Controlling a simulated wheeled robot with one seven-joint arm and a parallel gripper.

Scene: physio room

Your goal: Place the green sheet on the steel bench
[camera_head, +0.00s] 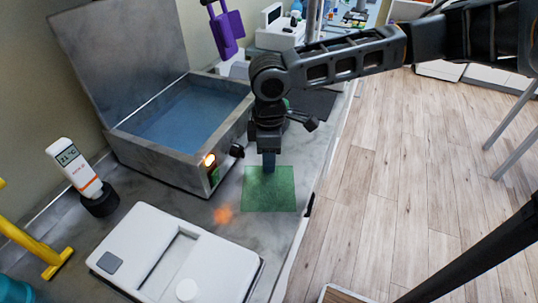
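The green sheet (270,195) is a flat, slightly see-through square near the right edge of the grey steel bench (312,150). It looks level with the bench top, but I cannot tell whether it rests on it or is just above. My gripper (268,168) points straight down, with its fingertips over the sheet's far edge. The fingers appear as one narrow dark-blue shape, so their gap and any hold on the sheet are hidden.
A steel water bath (180,155) with raised lid and lit orange lamp stands behind left of the sheet. A white device (170,260) lies in front left. A thermometer (75,168) stands in a black holder at left. The bench edge drops to the floor at right.

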